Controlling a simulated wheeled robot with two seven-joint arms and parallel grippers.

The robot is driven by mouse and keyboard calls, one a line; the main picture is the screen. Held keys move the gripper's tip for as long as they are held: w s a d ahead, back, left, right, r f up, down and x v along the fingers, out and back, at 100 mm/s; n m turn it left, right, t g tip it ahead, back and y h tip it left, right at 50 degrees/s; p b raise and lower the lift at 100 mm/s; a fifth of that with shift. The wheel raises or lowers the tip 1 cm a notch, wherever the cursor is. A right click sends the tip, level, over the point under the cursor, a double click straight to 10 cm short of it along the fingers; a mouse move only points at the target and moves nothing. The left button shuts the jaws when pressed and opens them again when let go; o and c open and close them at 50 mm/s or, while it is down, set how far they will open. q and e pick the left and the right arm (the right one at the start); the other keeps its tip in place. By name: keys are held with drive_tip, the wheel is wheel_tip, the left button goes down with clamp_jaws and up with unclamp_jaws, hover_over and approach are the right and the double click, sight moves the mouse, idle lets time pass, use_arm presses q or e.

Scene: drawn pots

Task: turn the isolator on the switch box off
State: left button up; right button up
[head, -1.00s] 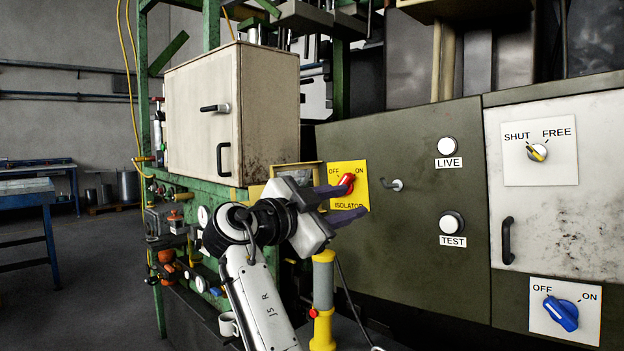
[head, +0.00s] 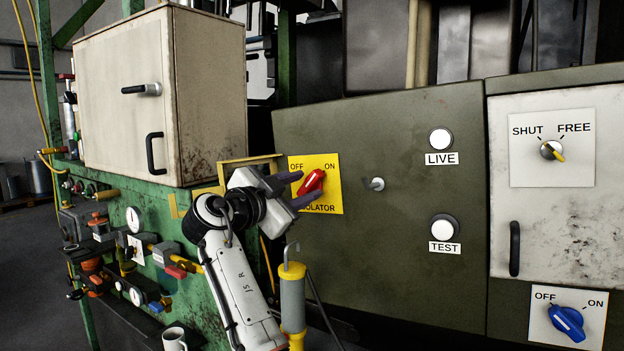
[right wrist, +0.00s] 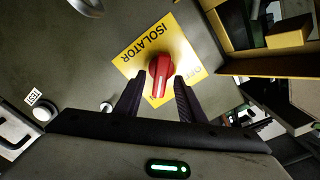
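The isolator is a red knob (head: 311,182) on a yellow plate (head: 334,200) on the dark green switch box (head: 390,240). Its handle leans up and right, toward ON. My right gripper (head: 309,186) is in front of the plate, open, its dark fingers partly covering the plate and its ISOLATOR lettering. In the right wrist view the red knob (right wrist: 160,68) shows between and just beyond the open fingertips (right wrist: 157,82). I cannot tell whether a finger touches it. My left gripper is not in view.
A bare hook-like metal knob (head: 377,184) sticks out right of the plate. A beige cabinet (head: 120,100) stands at left. A yellow-topped grey post (head: 292,300) stands below the gripper. LIVE (head: 440,139) and TEST (head: 444,227) buttons and a blue switch (head: 566,322) are further right.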

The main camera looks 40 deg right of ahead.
drive_tip(key=shift+w+d, duration=0.15)
drive_tip(key=shift+d, duration=0.2)
drive_tip(key=shift+w+d, duration=0.1)
drive_tip(key=shift+d, duration=0.1)
clamp_jaws()
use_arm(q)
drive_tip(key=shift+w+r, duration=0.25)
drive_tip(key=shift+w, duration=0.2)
